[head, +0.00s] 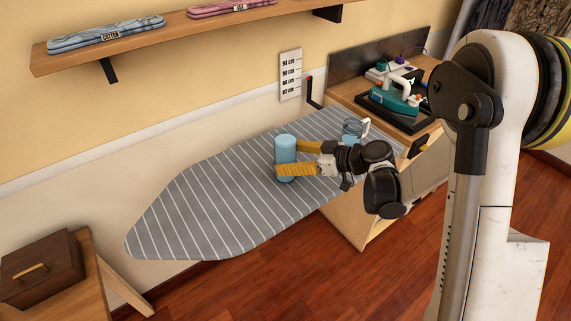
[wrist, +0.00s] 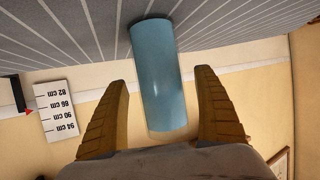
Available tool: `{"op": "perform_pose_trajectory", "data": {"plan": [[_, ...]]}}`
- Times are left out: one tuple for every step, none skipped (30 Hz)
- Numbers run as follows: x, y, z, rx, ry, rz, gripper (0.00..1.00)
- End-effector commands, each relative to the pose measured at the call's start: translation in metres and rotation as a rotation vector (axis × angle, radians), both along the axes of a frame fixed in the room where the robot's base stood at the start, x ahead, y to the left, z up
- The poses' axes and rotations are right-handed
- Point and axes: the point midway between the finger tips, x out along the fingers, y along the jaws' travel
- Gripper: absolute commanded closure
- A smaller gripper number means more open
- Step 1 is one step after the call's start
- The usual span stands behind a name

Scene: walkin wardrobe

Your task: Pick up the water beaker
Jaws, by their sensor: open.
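The water beaker (head: 286,145) is a light blue cylinder standing upright on the striped grey ironing board (head: 200,205). In the wrist view the beaker (wrist: 158,75) shows upside down, with a thin clear rim at its lower end. My gripper (head: 287,158) is open, with its yellow fingers on either side of the beaker. In the wrist view a gap shows between the beaker and each finger, and the beaker stands between the fingertips.
A teal iron (head: 394,100) sits on a dark stand on the wooden cabinet at the right. A wall shelf (head: 200,24) holds folded cloths. A brown box (head: 42,270) is at lower left. The board's left half is clear.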

Motion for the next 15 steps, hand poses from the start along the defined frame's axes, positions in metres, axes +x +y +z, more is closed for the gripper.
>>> {"op": "perform_pose_trajectory", "data": {"plan": [[0.0035,0.0077,-0.0065,0.000,0.000,0.003,0.20],[0.0054,0.0104,-0.0078,-0.001,0.000,0.002,0.20],[0.0072,0.0132,-0.0086,0.000,0.001,0.002,0.20],[0.0082,0.0145,-0.0086,-0.001,0.001,0.001,0.20],[0.0087,0.0151,-0.0084,-0.001,0.001,0.000,0.20],[0.0089,0.0151,-0.0079,0.000,0.001,0.000,0.20],[0.0089,0.0148,-0.0075,0.000,0.001,0.000,0.20],[0.0088,0.0147,-0.0073,-0.001,0.001,-0.001,0.20],[0.0087,0.0147,-0.0072,0.000,0.001,0.000,0.20],[0.0086,0.0146,-0.0071,0.000,0.001,0.000,0.22],[0.0086,0.0146,-0.0071,0.000,0.001,0.000,0.31],[0.0086,0.0145,-0.0071,0.000,0.001,0.000,0.44],[0.0086,0.0145,-0.0071,0.000,0.001,0.000,0.53],[0.0086,0.0145,-0.0071,0.000,0.001,0.000,0.62],[0.0085,0.0144,-0.0071,0.000,0.001,0.000,0.74]]}}
